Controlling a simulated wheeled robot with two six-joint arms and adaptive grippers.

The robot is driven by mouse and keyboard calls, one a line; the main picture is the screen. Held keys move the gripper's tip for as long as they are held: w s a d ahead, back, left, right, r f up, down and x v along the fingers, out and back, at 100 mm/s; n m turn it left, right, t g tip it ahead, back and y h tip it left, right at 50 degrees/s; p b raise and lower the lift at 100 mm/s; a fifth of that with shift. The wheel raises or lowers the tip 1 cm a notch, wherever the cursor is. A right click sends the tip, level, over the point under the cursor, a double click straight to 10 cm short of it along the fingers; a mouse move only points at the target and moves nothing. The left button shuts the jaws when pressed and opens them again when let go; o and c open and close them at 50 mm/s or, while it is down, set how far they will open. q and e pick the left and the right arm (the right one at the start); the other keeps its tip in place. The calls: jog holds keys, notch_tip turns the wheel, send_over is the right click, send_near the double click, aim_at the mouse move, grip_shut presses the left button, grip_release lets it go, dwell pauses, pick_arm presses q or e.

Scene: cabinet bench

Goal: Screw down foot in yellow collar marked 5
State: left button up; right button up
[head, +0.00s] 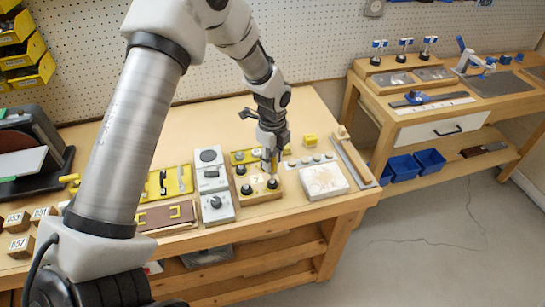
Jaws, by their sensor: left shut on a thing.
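A wooden board (268,196) on the bench carries black feet, two of them at its front, one on the left (246,189) and one on the right (272,184). Another black foot (240,170) stands at its back left. My left gripper (273,166) points down over the board's back right and is shut on a foot there, which its fingers mostly hide. A bit of yellow shows between the fingers. The number 5 is too small to read. My right gripper is not in view.
A grey box with a dial (215,207) stands close on the board's left. A pale speckled plate (323,180) lies on its right, with small grey knobs behind it. A yellow block (310,141) stands farther back.

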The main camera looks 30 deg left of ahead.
aim_at(273, 150)
pick_arm(q)
jog(key=shift+p, duration=0.35)
jog(key=shift+f, duration=0.35)
dwell(1.0)
jog(key=shift+p, duration=0.3)
dwell(0.5)
jog(key=shift+d+f+p, duration=0.1)
jog(key=shift+f+p, duration=0.25)
jog(key=shift+p, duration=0.2)
dwell(1.3)
notch_tip(273, 150, up, 2)
jog(key=shift+p, duration=0.9)
jog(key=shift+r+p, duration=1.6)
jog(key=shift+r, duration=0.5)
jog(key=shift+f, duration=0.15)
